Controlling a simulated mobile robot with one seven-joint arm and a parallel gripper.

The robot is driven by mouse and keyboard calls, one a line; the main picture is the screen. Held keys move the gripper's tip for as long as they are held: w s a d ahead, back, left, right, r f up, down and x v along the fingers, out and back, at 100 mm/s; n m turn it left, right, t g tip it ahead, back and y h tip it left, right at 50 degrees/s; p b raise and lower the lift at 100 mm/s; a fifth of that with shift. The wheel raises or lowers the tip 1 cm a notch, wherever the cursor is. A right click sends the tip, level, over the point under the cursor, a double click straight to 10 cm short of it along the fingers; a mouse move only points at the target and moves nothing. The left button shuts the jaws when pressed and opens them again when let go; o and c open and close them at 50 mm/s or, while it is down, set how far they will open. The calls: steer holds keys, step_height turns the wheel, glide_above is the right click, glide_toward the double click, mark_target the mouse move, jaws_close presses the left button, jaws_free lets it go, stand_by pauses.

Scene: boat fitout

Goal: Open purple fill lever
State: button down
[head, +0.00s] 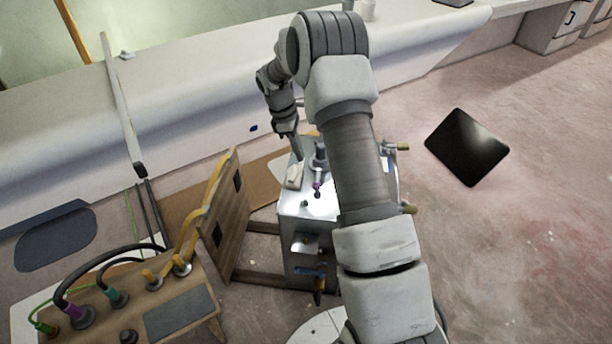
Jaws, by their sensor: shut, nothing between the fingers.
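A grey metal tank (295,207) stands at the centre, partly hidden behind my arm. On its top is a small lever with a purple part (317,186), next to a dark round knob. My gripper (298,155) points down at the tank's back left top edge, behind and left of the purple lever. It is shut and empty, and appears apart from the lever. A pale block (294,176) sits on the tank top just below the fingertips in the picture; I cannot tell whether they touch it.
A wooden panel (225,215) stands left of the tank. A wooden bench (210,300) with hoses and a purple fitting (76,314) is at lower left. A black flat panel (467,147) lies on the floor at right. Brass fittings (402,147) stick out on the tank's right.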

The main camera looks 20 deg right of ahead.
mark_target(318, 182)
steer(key=shift+f, duration=0.1)
steer(key=b+x, duration=0.2)
steer(key=x, duration=0.7)
steer(key=shift+d+f+b, duration=0.1)
steer(key=shift+f+b, duration=0.3)
